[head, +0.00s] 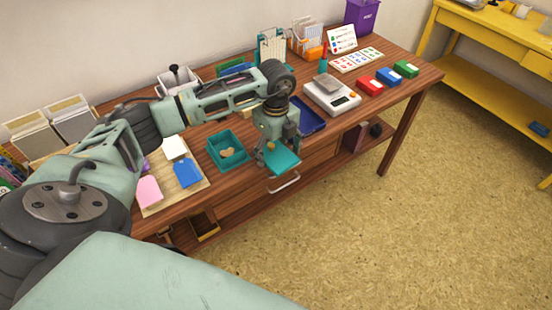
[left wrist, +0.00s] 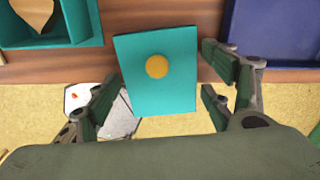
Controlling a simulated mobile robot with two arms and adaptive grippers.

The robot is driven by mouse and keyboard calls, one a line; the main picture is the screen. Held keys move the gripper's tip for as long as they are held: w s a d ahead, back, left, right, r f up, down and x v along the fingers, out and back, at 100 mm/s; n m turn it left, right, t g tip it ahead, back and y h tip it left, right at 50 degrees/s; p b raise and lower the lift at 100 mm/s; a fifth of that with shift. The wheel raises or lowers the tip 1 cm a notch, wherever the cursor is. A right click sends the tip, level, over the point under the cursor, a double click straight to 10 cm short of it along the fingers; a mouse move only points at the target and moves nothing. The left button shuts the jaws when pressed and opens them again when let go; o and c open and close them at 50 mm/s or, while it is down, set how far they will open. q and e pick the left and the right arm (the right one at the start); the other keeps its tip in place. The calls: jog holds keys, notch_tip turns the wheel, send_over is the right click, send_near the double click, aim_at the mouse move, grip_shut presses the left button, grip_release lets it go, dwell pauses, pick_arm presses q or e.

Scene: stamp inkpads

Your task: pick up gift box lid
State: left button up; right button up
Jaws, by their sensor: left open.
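The gift box lid is a flat teal panel with a round yellow knob. It lies at the table's front edge in the head view (head: 284,163), with part of it past the edge over the floor. In the left wrist view the lid (left wrist: 150,97) is centred, its knob facing the camera. My left gripper (head: 270,148) points down just above the lid. In the left wrist view its open fingers (left wrist: 160,92) are on either side of the lid, with gaps to it. The teal gift box (head: 214,150) stands open to the left, a wooden heart inside. My right gripper is not in view.
A dark blue tray (head: 308,124) lies right of the lid. A white scale (head: 330,104) and red, blue and green inkpads stand further right. Coloured tags lie on a board (head: 195,190) at left.

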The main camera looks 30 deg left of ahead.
pick_arm(q)
jog(key=shift+r, duration=0.1)
jog(key=c, duration=0.7)
